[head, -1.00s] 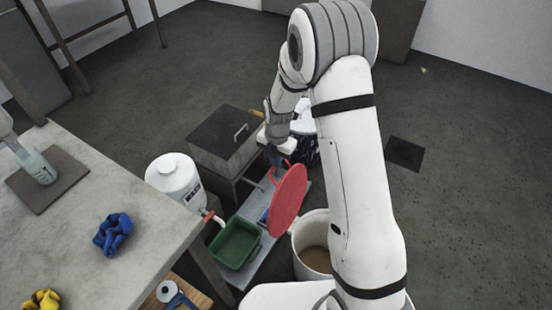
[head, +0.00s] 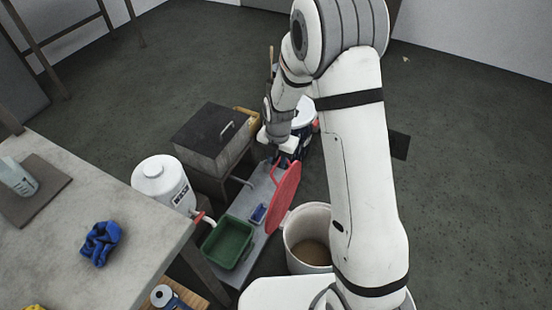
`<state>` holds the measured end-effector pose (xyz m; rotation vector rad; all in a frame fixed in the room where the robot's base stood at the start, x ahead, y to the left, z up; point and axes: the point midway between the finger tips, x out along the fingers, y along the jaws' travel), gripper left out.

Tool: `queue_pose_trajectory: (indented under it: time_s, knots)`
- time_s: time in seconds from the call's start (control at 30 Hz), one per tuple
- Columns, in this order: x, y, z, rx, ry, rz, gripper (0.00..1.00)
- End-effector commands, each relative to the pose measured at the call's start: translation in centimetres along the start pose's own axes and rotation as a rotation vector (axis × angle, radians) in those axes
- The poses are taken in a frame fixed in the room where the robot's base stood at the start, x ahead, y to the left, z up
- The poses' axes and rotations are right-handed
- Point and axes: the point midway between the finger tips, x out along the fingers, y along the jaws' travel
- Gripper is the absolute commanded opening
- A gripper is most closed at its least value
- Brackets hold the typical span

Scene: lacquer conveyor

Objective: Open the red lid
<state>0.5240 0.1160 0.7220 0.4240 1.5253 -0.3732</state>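The red lid (head: 284,197) is a round disc standing tilted up on its edge, near the centre of the head view. It stands at the right edge of the grey conveyor, beside a white bucket (head: 293,243) with brown contents. My gripper (head: 284,160) is just above and behind the lid's upper edge, close to it. The fingers are dark, small and partly hidden, so I cannot tell whether they touch the lid or are open or shut.
A white tank (head: 163,183) and a dark-lidded box (head: 210,135) stand to the left. A table (head: 60,240) with blue cloth (head: 100,243) fills the lower left. Floor at right is clear.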

Motion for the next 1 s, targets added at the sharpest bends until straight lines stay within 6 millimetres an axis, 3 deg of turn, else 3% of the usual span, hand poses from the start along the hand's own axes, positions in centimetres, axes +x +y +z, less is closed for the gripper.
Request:
queue_pose_trajectory:
  time_s: [0.23,0.63,1.0]
  knots:
    - [-1.2,0.1,0.1,0.000,-0.003,0.003,0.31]
    - [-7.2,0.1,0.0,-0.001,-0.002,0.001,0.31]
    - [-7.8,0.0,0.0,-0.001,0.000,-0.001,0.29]
